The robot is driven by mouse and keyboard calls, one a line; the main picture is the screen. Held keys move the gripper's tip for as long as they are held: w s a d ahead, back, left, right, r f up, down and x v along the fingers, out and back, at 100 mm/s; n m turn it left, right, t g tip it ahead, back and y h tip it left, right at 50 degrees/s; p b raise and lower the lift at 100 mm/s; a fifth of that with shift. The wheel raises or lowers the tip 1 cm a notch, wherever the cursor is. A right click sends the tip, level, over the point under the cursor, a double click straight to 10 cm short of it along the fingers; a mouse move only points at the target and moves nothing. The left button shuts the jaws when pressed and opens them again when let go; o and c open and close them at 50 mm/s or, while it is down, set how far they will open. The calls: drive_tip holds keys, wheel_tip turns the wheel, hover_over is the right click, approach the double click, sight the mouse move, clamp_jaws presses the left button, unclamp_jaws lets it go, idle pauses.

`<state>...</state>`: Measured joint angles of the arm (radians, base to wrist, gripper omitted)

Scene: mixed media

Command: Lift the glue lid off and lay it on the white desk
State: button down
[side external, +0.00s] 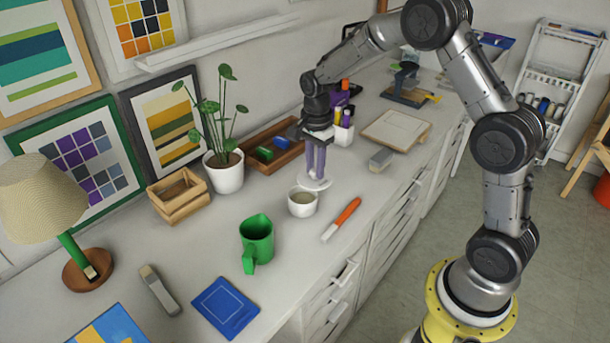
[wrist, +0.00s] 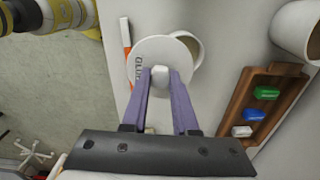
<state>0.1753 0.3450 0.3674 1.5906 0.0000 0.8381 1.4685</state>
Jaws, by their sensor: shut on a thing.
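The white round glue lid (wrist: 157,52), lettered "GLUE", has its knob between the two purple fingers of my gripper (wrist: 161,74). In the side external view my gripper (side external: 316,170) points down and holds the lid (side external: 314,184) just behind the glue pot. The pot (side external: 302,203) is a small white cup, open at the top, with pale contents. In the wrist view the lid covers part of the pot (wrist: 196,46). The lid is off the pot's rim; I cannot tell whether it touches the white desk (side external: 345,185).
An orange-handled brush (side external: 345,215) lies right of the pot. A green mug (side external: 257,240) stands in front. A potted plant (side external: 224,172) and a wooden tray (side external: 281,158) with coloured blocks are behind and left. A grey block (side external: 381,160) and pen holder (side external: 343,133) stand beyond.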

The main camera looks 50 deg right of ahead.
drive_tip(key=s+a+r, duration=0.1)
drive_tip(key=s+r, duration=0.6)
drive_tip(key=s, duration=0.2)
drive_tip(key=shift+a+r, duration=0.15)
drive_tip(key=shift+a, duration=0.15)
idle(0.4)
drive_tip(key=shift+a, duration=0.1)
drive_tip(key=w+a+f+n, duration=0.2)
drive_tip(key=f+n, duration=0.4)
drive_tip(key=n, duration=0.3)
drive_tip(key=w+a+f+n, duration=0.3)
drive_tip(key=a+f+n, duration=0.1)
drive_tip(key=f+n, duration=0.3)
drive_tip(key=n, duration=0.2)
drive_tip(key=shift+n, duration=0.4)
drive_tip(key=shift+s, duration=0.1)
